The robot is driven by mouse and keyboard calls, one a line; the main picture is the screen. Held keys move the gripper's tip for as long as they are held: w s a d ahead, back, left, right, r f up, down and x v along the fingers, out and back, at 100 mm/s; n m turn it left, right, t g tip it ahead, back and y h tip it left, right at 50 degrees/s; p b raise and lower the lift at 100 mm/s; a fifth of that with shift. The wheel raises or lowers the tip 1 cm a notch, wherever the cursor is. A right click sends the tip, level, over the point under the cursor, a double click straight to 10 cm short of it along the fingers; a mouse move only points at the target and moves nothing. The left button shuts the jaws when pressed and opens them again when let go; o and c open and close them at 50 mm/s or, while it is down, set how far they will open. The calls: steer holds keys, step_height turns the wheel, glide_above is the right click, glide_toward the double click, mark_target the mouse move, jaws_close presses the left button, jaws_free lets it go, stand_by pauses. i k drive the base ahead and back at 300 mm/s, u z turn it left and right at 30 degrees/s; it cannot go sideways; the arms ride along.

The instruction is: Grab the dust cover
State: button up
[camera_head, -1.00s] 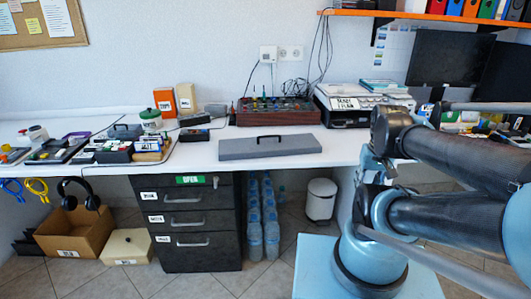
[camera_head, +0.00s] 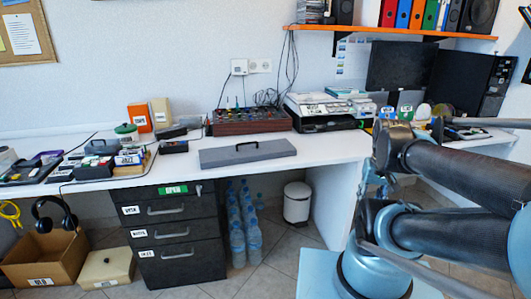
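A flat grey cover with a black handle on top (camera_head: 247,153), which looks like the dust cover, lies on the white desk near its front edge. It sits in front of a dark red mixer-like unit with knobs and cables (camera_head: 250,121), apart from it. My arm fills the right side of the view, well to the right of the cover. The end of my arm is out of the picture, so I do not see my gripper. Nothing touches the cover.
A printer-like machine (camera_head: 325,112) stands right of the mixer. Boxes and small cases (camera_head: 105,158) crowd the desk's left part. Black drawers (camera_head: 165,232), water bottles (camera_head: 243,235) and a white bin (camera_head: 297,203) are below. The desk around the cover is mostly clear.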

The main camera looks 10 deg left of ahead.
mark_target(247, 152)
steer(key=z, duration=0.75)
steer(key=i, duration=0.45)
steer(key=u, duration=1.05)
